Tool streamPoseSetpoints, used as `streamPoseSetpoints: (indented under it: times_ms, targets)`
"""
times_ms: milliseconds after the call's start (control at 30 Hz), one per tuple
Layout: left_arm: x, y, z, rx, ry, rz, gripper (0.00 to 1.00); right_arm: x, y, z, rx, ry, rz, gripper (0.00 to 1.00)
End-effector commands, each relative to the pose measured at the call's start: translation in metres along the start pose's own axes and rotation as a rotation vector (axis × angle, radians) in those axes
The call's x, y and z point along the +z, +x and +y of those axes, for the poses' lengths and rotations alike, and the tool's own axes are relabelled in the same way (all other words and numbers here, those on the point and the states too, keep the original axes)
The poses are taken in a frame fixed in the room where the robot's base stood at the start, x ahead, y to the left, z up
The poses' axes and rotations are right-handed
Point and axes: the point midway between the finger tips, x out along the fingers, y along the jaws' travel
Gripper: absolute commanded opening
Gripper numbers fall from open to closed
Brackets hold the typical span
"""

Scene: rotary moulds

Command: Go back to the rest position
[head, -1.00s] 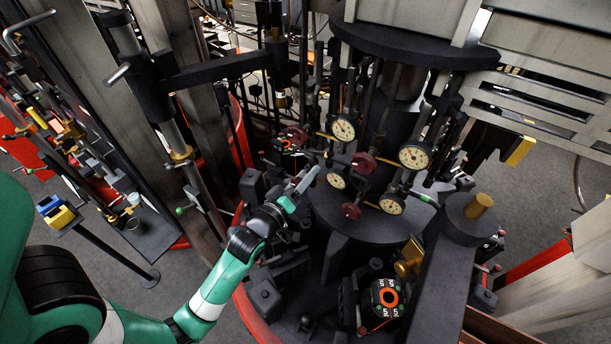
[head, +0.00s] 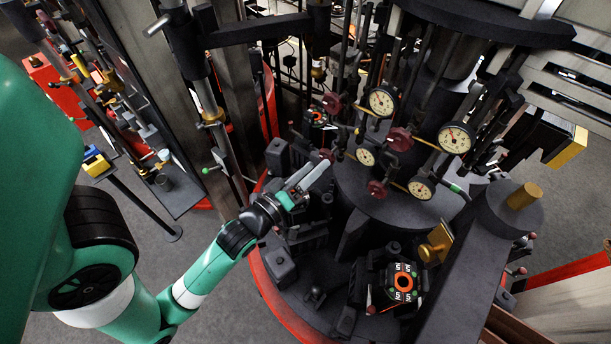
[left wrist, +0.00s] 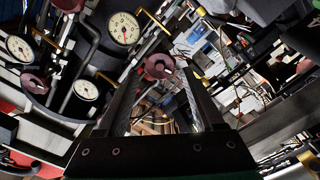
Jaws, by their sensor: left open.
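My left gripper (head: 304,180) is open and empty in the head view. It hangs over the left part of the dark rotary machine, left of the pressure gauges and apart from them. In the left wrist view its two fingers (left wrist: 165,100) stand apart with nothing between them, and a dark red handwheel (left wrist: 160,66) shows behind the fingertips. My green and white left arm comes in from the lower left, bent at the elbow. My right gripper is in neither view.
Several round gauges (head: 381,102) and dark red handwheels (head: 400,139) stand right of the gripper. A steel column (head: 209,105) stands to the left. Grey floor (head: 225,310) is open at lower left.

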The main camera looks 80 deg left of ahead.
Motion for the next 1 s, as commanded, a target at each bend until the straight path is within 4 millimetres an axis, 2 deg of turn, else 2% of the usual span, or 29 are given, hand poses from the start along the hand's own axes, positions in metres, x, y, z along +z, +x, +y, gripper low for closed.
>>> streamPoseSetpoints:
  times_ms: [100, 200, 800, 867, 900, 967, 1000]
  targets:
    - [0.002, -0.021, -0.002, 0.000, 0.001, -0.001, 0.69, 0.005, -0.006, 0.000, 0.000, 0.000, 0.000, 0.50]
    - [0.001, -0.029, 0.000, 0.001, 0.001, 0.000, 0.69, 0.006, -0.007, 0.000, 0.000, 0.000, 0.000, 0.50]
    - [-0.001, -0.030, 0.002, 0.002, 0.001, 0.000, 0.69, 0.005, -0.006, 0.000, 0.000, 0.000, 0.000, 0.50]
    - [-0.002, -0.029, 0.010, 0.015, 0.000, -0.007, 0.69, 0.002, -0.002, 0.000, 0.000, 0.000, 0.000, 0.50]
    - [-0.004, -0.026, 0.020, 0.036, -0.002, -0.006, 0.69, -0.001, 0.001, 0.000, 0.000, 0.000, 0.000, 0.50]
    - [-0.013, -0.018, 0.044, 0.087, -0.010, 0.007, 0.69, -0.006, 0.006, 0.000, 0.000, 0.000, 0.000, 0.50]
    - [-0.021, -0.011, 0.067, 0.135, -0.018, 0.020, 0.69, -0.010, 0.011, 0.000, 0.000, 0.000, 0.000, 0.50]
